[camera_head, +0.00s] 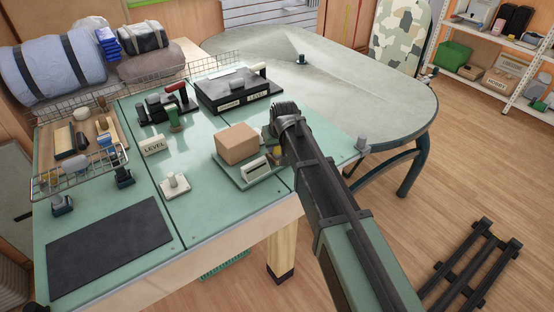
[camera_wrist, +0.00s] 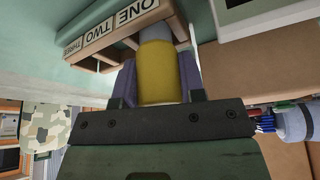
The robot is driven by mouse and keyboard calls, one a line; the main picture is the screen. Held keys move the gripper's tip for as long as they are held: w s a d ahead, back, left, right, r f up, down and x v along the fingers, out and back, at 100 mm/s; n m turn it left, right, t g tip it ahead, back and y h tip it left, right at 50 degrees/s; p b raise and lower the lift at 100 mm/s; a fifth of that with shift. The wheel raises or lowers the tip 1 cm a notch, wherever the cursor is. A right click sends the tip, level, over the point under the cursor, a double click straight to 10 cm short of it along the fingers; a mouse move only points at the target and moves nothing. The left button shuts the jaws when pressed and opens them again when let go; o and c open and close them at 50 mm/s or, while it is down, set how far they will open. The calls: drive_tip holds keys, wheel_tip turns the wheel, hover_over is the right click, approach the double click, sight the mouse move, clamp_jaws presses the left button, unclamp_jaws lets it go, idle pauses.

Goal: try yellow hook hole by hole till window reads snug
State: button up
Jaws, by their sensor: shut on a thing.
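My gripper (camera_wrist: 152,90) is shut on the yellow hook (camera_wrist: 158,75), a thick yellow piece with a grey end, held between purple fingers in the wrist view. In the head view my gripper (camera_head: 281,138) is beside a brown box, and only a speck of yellow (camera_head: 277,151) shows. In the wrist view a wooden frame (camera_wrist: 178,22) carries upside-down labels ONE, TWO and THREE. The hook's grey end overlaps the frame near ONE; I cannot tell whether it is in a hole. A pale window-like panel (camera_wrist: 260,5) is cut off at the top edge, with no reading visible.
The brown box (camera_head: 238,143) sits on a green plate with a white-faced block (camera_head: 256,170). A dark mat (camera_head: 110,241) lies bare at front left.

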drive_tip(key=shift+f+b, duration=0.3)
drive_tip(key=shift+f, duration=0.05)
drive_tip(key=o, duration=1.2)
drive_tip(key=p+v, duration=1)
drive_tip(key=shift+s+r, duration=0.1)
drive_tip(key=shift+r, duration=0.3)
